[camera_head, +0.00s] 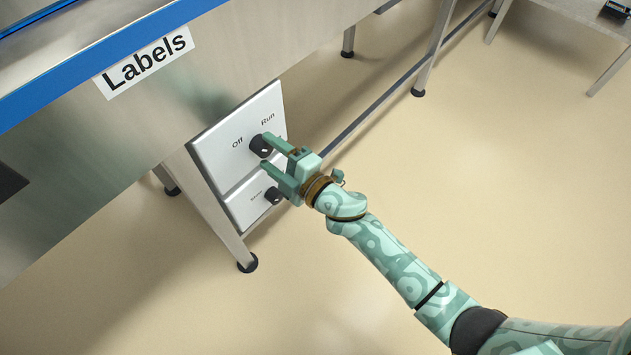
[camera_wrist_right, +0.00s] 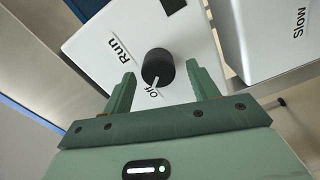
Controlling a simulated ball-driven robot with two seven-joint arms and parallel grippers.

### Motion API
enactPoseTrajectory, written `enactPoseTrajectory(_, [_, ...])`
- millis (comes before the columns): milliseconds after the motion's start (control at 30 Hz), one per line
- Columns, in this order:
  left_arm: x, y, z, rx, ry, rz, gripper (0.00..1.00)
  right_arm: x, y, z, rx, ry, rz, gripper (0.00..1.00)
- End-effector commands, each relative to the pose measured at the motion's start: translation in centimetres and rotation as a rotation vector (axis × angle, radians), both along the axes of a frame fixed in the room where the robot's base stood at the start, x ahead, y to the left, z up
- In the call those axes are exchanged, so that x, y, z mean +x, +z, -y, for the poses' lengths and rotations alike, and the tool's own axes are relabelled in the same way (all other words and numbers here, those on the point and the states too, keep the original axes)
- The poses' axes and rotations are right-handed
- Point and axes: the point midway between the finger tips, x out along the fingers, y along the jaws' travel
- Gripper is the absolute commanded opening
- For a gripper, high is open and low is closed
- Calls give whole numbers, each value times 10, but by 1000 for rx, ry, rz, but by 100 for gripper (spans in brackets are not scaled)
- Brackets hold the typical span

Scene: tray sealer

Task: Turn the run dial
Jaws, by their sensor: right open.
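The run dial (camera_head: 260,146) is a round black knob on a white panel (camera_head: 215,143) marked Off and Run. My right gripper (camera_head: 267,150) is open and empty at the panel. In the wrist view its fingertips (camera_wrist_right: 160,84) stand apart on either side of the dial, with gaps visible on both sides. I cannot tell how far they reach along the knob. My left gripper is not in view.
Below is a second white panel (camera_head: 246,205) with another black dial (camera_head: 273,195), close under my right gripper. A steel bench with a blue edge and a Labels sign (camera_head: 145,62) is above left. The floor (camera_head: 480,190) at the right is clear.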

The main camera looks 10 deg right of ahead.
Motion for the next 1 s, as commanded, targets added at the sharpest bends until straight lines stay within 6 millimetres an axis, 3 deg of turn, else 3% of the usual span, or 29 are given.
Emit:
enactPoseTrajectory(300, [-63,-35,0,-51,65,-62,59,-64,3,47,-4,-1,0,59])
enactPoseTrajectory(533, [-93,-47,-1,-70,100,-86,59,-107,1,78,-2,-1,-3,59])
enactPoseTrajectory(733, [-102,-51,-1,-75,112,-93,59,-123,0,90,-2,-1,-1,59])
enactPoseTrajectory(1000, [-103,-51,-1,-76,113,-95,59,-125,-1,92,-2,-1,-1,59])
